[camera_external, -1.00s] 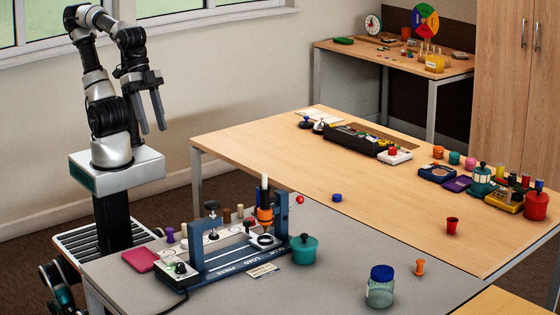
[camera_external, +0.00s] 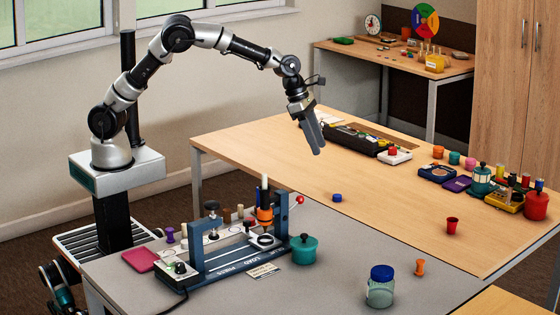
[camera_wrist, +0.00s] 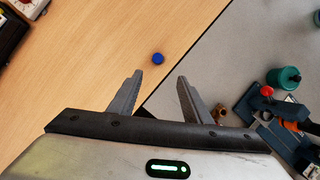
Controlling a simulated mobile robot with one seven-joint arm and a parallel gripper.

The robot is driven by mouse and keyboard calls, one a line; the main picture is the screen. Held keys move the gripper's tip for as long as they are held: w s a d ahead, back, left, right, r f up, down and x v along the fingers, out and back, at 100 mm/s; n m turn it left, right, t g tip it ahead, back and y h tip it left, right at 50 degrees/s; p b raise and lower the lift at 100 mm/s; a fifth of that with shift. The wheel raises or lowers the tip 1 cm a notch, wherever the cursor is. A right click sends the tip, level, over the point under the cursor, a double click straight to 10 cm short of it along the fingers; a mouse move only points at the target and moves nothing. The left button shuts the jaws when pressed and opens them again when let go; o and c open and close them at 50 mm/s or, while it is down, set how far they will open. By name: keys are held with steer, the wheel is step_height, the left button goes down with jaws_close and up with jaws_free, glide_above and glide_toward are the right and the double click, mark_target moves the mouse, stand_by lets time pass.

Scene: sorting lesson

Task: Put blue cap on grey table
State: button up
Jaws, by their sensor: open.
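The small blue cap (camera_external: 337,198) lies on the wooden table (camera_external: 250,150), close to its border with the grey table (camera_external: 335,265). In the wrist view the blue cap (camera_wrist: 158,59) shows just beyond the fingertips, roughly centred between them, and the grey table (camera_wrist: 215,65) lies to its right. My gripper (camera_external: 314,147) hangs in the air above the wooden table, fingers pointing down and a little right. In the wrist view my gripper (camera_wrist: 159,76) is open with nothing between its fingers.
On the grey table stand a blue press frame (camera_external: 238,255), a teal pot (camera_external: 304,249), a glass jar with a blue lid (camera_external: 380,292) and an orange peg (camera_external: 419,268). A red cup (camera_external: 452,225) stands on the wooden table. The wood around the cap is clear.

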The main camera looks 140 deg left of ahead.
steer(key=b, duration=0.3)
glide_above(338, 195)
steer(key=s+d, duration=0.2)
step_height(338, 195, down, 11)
steer(key=shift+d+r, duration=0.1)
steer(key=shift+d, duration=0.05)
steer(key=x, duration=0.1)
steer(key=b+x, duration=0.1)
steer(key=x, duration=0.2)
steer(key=shift+s+a+f+b, duration=0.15)
steer(key=shift+a+f+b, duration=0.15)
steer(key=shift+f+b, duration=0.05)
steer(key=shift+w+a+f, duration=0.1)
steer(key=shift+w+f, duration=0.1)
steer(key=shift+f, duration=0.05)
jaws_close()
